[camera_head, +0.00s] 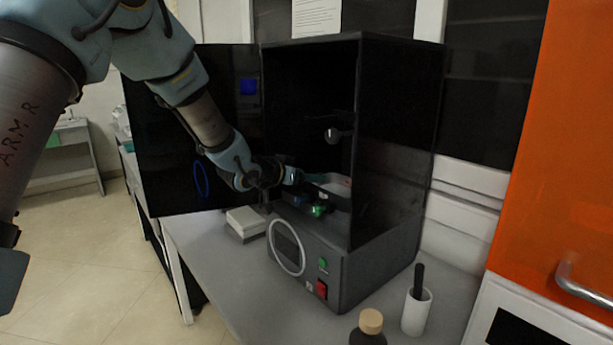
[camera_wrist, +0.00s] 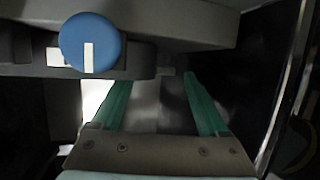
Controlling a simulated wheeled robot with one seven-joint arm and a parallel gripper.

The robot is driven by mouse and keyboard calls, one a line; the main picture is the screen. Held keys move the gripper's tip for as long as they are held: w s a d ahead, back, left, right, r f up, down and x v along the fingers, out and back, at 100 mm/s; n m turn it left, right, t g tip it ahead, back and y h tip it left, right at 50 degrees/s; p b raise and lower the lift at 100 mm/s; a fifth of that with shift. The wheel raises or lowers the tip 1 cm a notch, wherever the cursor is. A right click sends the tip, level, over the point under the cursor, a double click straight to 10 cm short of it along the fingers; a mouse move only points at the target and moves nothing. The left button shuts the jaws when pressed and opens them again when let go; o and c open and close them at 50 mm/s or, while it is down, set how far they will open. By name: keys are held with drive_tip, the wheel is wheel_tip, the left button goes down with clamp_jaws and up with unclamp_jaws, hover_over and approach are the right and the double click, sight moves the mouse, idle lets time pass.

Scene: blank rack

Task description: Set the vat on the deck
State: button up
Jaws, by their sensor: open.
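My gripper (camera_head: 308,180) reaches through the open front of a black cabinet machine (camera_head: 398,150). In the wrist view its two teal fingers (camera_wrist: 160,92) are spread apart. A shallow pale tray, which looks like the vat (camera_head: 338,187), lies low inside the cabinet by the fingertips. I cannot tell whether a finger touches it. A grey surface shows between the fingers in the wrist view; I cannot tell if it is vat or deck. The deck is mostly hidden by the arm and the cabinet's dark interior.
A blue knob (camera_wrist: 90,42) is close in the wrist view. The cabinet door (camera_head: 190,165) stands open leftward. A white cup (camera_head: 416,312) and a wooden-capped bottle (camera_head: 370,322) stand on the bench (camera_head: 215,268).

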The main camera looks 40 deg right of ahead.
drive_tip(key=b+v, duration=0.2)
drive_tip(key=v, duration=0.8)
drive_tip(key=shift+a, duration=0.35)
drive_tip(key=shift+a+r, duration=0.1)
drive_tip(key=shift+r, duration=0.05)
